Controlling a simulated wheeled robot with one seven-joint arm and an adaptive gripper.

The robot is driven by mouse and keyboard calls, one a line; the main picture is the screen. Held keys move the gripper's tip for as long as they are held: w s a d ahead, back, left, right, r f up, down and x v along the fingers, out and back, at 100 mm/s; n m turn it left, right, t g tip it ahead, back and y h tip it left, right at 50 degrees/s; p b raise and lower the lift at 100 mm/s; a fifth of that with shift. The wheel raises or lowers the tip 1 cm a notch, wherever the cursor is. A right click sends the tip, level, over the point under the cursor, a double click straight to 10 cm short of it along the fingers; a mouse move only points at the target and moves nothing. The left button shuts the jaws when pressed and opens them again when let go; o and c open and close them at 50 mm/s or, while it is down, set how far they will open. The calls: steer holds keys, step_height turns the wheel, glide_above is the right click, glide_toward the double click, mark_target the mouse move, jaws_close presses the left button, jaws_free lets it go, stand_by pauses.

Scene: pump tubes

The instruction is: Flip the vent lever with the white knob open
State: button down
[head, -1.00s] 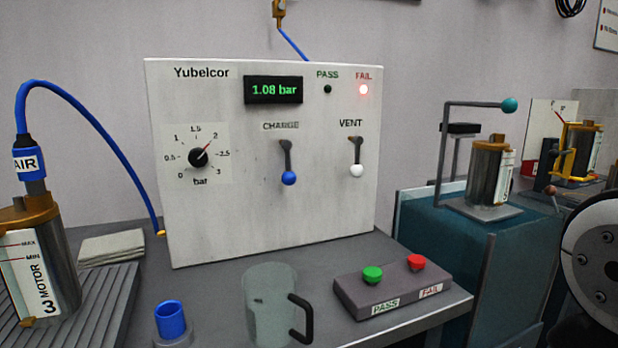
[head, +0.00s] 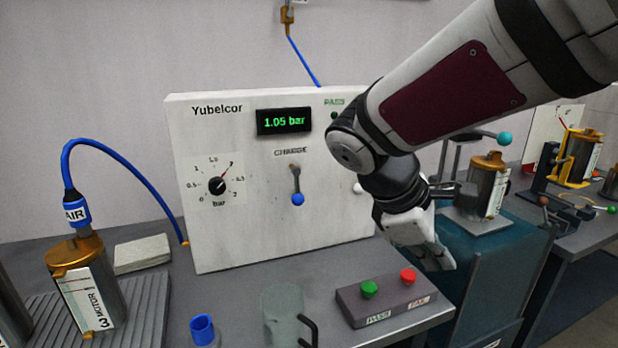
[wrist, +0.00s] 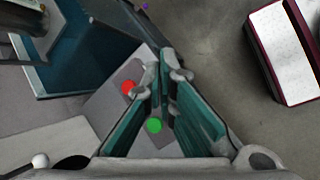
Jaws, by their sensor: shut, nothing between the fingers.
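The vent lever's white knob (head: 357,188) shows at the right side of the white Yubelcor panel (head: 245,225), partly covered by my arm. The lever's stem and its VENT label are hidden behind the arm. The white knob also shows at the lower left of the wrist view (wrist: 40,161). My gripper (head: 440,260) points downward, to the right of the panel and apart from the knob. In the wrist view my gripper's fingers (wrist: 164,76) are together with nothing between them.
The charge lever with a blue knob (head: 297,199) hangs down left of the vent lever. A box with green and red buttons (head: 385,305) sits in front of the panel, beside a clear mug (head: 283,315).

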steer(key=w+a+r+n+t+h+p, duration=0.1)
steer(key=w+a+r+n+t+p, duration=0.1)
steer(key=w+a+n+p, duration=0.3)
steer(key=w+a+r+n+t+h+p, duration=0.1)
steer(key=w+a+r+n+p, duration=0.15)
steer(key=w, duration=0.45)
steer(key=w+a+f+n+t+p, duration=0.3)
steer(key=w+a+n+p, duration=0.2)
steer(key=a+n, duration=0.3)
steer(key=shift+w+a+y+p, duration=0.3)
steer(key=shift+w+a+p, duration=0.1)
steer(key=shift+w+a, duration=0.25)
steer(key=shift+f+n, duration=0.1)
steer(key=shift+n, duration=0.15)
steer(key=w+d+f, duration=0.4)
steer(key=w+d, duration=0.4)
steer(key=d, duration=0.1)
steer(key=shift+w+f, duration=0.3)
steer(key=shift+f, duration=0.05)
steer(key=shift+f, duration=0.1)
